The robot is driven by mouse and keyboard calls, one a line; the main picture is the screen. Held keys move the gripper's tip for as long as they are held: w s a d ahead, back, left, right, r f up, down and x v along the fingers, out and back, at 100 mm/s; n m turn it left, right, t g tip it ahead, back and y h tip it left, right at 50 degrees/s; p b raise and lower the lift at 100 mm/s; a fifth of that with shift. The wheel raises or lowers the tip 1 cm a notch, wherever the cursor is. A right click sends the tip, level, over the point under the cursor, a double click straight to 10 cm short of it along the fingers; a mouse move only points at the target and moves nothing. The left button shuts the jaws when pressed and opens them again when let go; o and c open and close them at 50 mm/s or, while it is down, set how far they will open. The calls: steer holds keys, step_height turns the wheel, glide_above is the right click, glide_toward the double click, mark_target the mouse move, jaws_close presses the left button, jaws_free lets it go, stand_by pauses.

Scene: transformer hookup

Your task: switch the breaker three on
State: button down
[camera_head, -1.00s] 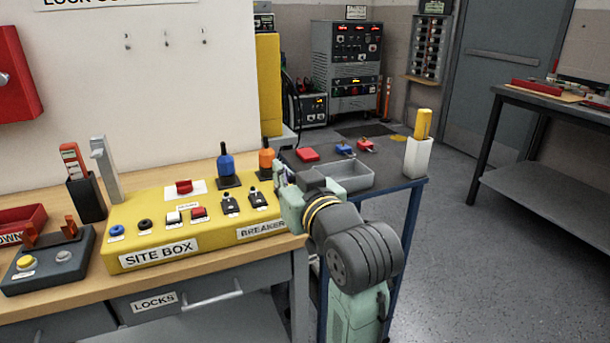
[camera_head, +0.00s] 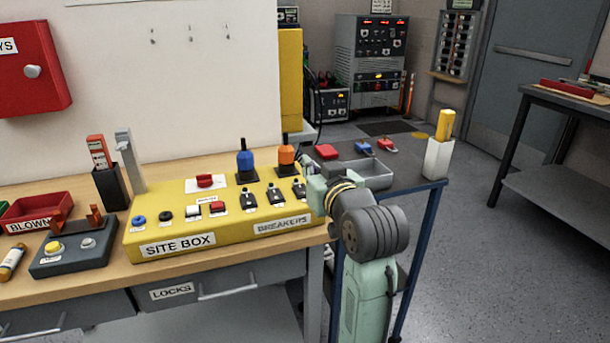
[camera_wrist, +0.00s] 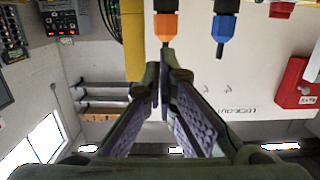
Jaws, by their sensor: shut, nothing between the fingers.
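The yellow site box (camera_head: 215,228) lies on the bench with the label BREAKERS at its right front. Three small black breaker switches stand in a row above that label: the left one (camera_head: 249,201), the middle one (camera_head: 275,195) and the right one (camera_head: 299,189). Their lever positions are too small to tell. My gripper (camera_head: 307,164) is just behind and right of the right breaker, at the box's right end; its tips are partly hidden. In the wrist view, my gripper (camera_wrist: 164,74) has its fingers together and empty. No breaker can be made out there.
A blue handle (camera_head: 245,160) and an orange handle (camera_head: 286,155) stand upright behind the breakers, close to my gripper. A blue-framed cart with a grey tray (camera_head: 372,176) is to the right. A dark button box (camera_head: 72,255) sits left of the site box.

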mark_target(304, 190)
steer(key=x, duration=0.3)
steer(key=shift+w+a+p, duration=0.2)
steer(key=shift+w+p, duration=0.2)
step_height(304, 190, down, 3)
steer(key=shift+r, duration=0.15)
steer(key=shift+w+f, duration=0.1)
steer(key=shift+f, duration=0.55)
steer(key=shift+f, duration=0.1)
steer(key=shift+w+a+f, duration=0.1)
steer(key=shift+w+f, duration=0.15)
steer(key=shift+f, duration=0.15)
steer(key=shift+w+r+p, duration=0.2)
steer(key=shift+r+p, duration=0.4)
steer(key=shift+r, duration=0.1)
step_height(304, 190, up, 3)
steer(key=p, duration=0.2)
steer(key=shift+w+a+p, duration=0.15)
steer(key=shift+p, duration=0.2)
steer(key=r+b+v, duration=0.2)
steer(key=v, duration=0.8)
steer(key=shift+w, duration=0.2)
